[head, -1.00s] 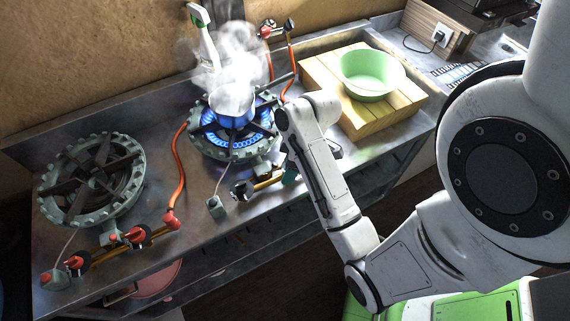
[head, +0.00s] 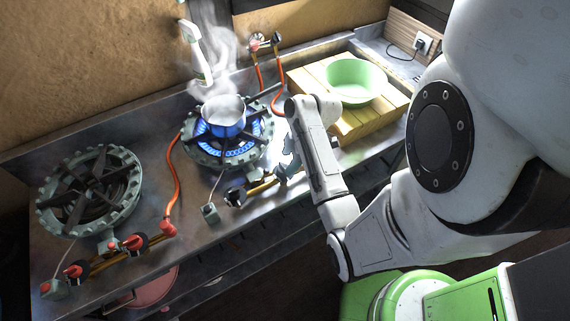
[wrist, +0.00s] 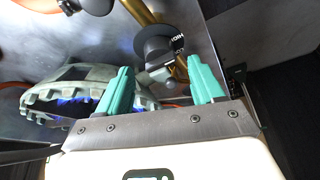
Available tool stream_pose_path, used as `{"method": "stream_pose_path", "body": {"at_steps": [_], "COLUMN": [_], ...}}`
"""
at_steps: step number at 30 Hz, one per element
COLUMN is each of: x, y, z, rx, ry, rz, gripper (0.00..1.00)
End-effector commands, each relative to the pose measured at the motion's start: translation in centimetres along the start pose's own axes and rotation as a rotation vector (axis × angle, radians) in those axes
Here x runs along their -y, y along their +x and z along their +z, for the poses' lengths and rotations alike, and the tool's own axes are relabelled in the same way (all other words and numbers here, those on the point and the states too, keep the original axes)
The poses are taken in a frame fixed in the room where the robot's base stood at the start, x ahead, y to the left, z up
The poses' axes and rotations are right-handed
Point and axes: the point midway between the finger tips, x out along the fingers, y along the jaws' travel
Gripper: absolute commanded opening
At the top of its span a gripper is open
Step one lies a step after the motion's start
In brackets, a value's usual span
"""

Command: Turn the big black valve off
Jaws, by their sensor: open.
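A big black round valve (wrist: 152,45) with white lettering and a grey lever shows in the wrist view, on a brass pipe just beyond my fingertips. The grey lever (wrist: 157,76) points back towards the gap between the fingers. My gripper (wrist: 160,72) is open, with one teal finger on each side of that gap, and it holds nothing. In the head view my gripper (head: 286,160) is at the front right of the lit burner (head: 225,145), largely covering the valve there. Whether a finger touches the lever I cannot tell.
A steaming pot (head: 223,118) stands on the blue flames. A smaller black knob (head: 235,196) is left of my gripper on the same pipe. An unlit burner (head: 90,190) with red-handled knobs stands left. A green bowl (head: 355,82) sits on a wooden crate (head: 345,122) behind my arm.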

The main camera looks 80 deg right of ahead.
Motion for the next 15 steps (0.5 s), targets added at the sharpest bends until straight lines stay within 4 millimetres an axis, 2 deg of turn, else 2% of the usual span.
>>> {"method": "stream_pose_path", "body": {"at_steps": [6, 15], "x": [0.1, 0.0], "y": [2.8, 3.9], "z": [0.0, 0.0], "rx": [0.0, 0.001], "ry": [0.0, 0.0], "rz": [-0.002, 0.001], "gripper": [0.67, 0.67]}}
